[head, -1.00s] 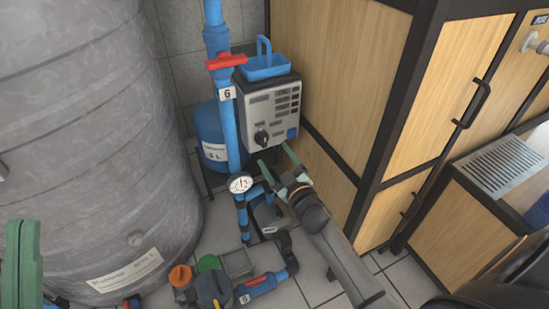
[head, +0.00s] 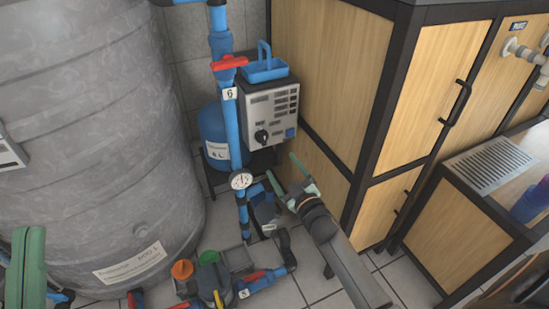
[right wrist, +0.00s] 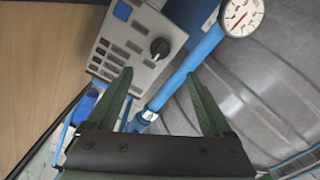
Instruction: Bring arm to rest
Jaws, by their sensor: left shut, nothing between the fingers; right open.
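My right gripper (head: 284,177) is open and empty in the head view, below the grey control box (head: 271,115) with its black knob. Its two green fingers also show in the right wrist view (right wrist: 163,98), spread apart with nothing between them. The control box (right wrist: 130,45) shows beyond them there. My left gripper (head: 24,262) is at the lower left edge of the head view, in front of the big grey tank. Its green fingers are together and empty, and its lower part is cut off.
A blue vertical pipe (head: 230,130) with a red valve handle (head: 229,62) and a pressure gauge (head: 241,181) stands left of my right gripper. The grey tank (head: 90,150) fills the left. A wooden cabinet (head: 405,120) stands at the right. Pumps and valves (head: 213,280) sit low in front.

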